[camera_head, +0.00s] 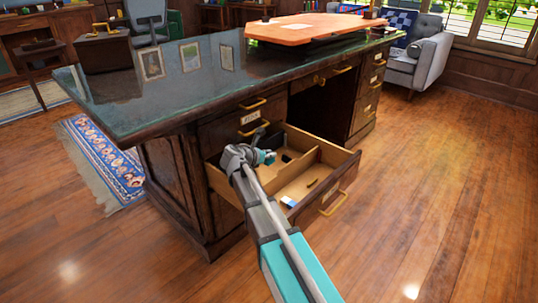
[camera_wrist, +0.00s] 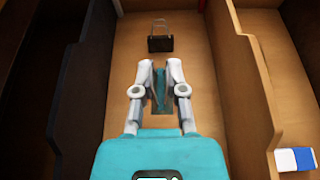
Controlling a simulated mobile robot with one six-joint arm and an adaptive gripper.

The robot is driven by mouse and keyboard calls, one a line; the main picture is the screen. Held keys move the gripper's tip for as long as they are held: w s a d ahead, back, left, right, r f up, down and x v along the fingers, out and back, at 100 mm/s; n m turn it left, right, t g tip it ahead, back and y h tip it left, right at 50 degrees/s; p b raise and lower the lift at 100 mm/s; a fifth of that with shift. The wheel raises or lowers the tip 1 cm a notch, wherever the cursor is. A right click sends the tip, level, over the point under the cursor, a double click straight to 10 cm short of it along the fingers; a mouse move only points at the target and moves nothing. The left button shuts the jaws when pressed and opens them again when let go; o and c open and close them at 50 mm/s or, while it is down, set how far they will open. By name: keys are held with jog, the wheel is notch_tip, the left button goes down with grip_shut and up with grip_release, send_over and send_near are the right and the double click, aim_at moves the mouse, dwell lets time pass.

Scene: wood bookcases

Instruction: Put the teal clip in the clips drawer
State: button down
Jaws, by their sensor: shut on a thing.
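My gripper (camera_wrist: 159,72) is low inside an open wooden desk drawer (camera_head: 322,158), in the compartment left of a divider. It also shows in the head view (camera_head: 268,156). Its fingers are shut on a narrow teal clip (camera_wrist: 159,92), mostly hidden between them. A dark patch lies below the clip; I cannot tell whether the clip touches the drawer floor. A black binder clip (camera_wrist: 160,43) lies just beyond the fingertips in the same compartment.
A blue and white eraser (camera_wrist: 296,160) lies right of the divider (camera_wrist: 247,80); it also shows in the head view (camera_head: 289,201). A small dark item (camera_head: 312,183) lies there too. The desk top (camera_head: 180,80) overhangs closed, labelled drawers (camera_head: 250,117). Open floor lies to the right.

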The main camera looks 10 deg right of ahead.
jog(key=c, duration=0.7)
grip_release()
jog(key=shift+r, duration=0.1)
jog(key=shift+r+p, duration=0.45)
jog(key=shift+p, duration=0.15)
jog(key=shift+s+a+r, duration=0.1)
jog(key=shift+a+r, duration=0.05)
jog(key=shift+r, duration=0.1)
jog(key=p+v, duration=0.2)
jog(key=v, duration=0.3)
jog(key=p+v, duration=0.2)
jog(key=v, duration=0.4)
jog(key=shift+s+a+f+p, duration=0.15)
jog(key=shift+s+a+p, duration=0.05)
jog(key=shift+a+p, duration=0.1)
